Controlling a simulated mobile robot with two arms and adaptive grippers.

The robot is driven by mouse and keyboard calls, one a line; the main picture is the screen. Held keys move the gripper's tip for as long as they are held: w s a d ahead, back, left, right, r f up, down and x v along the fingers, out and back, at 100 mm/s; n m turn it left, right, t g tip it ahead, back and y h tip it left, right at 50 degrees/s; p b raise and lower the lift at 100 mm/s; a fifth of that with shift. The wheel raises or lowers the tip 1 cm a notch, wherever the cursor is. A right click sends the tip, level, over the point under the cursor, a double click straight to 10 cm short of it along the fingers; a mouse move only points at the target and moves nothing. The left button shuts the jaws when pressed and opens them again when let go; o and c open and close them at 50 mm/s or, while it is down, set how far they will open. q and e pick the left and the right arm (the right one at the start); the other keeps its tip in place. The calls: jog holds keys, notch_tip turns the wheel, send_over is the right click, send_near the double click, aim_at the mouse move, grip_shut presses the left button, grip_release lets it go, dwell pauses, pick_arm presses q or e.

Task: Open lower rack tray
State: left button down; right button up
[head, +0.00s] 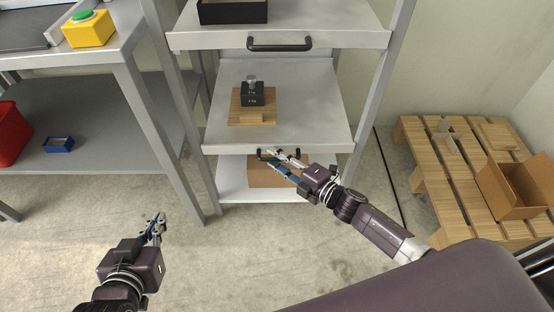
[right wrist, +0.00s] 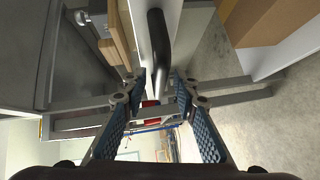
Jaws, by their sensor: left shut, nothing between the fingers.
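The lower rack tray (head: 315,110) is a light grey shelf with a black handle (head: 262,154) on its front edge. A dark weight (head: 252,95) with a metal knob stands on a wooden board (head: 268,112) on this tray. My right gripper (head: 280,158) is at the handle and hides part of it. In the right wrist view the black handle (right wrist: 158,45) runs down towards the gap between the fingertips (right wrist: 160,80). The fingers look apart, with space on either side of the handle. My left gripper (head: 158,222) is shut and empty, low over the floor.
An upper tray (head: 350,36) with its own black handle (head: 280,46) is above, holding a black bin (head: 233,11). A cardboard box (head: 262,176) sits on the shelf below. A grey table (head: 110,150) is left; a wooden pallet (head: 430,165) with an open carton (head: 515,190) is right.

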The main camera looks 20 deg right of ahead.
grip_shut()
jog(key=shift+s+f, duration=0.1)
dwell(0.4)
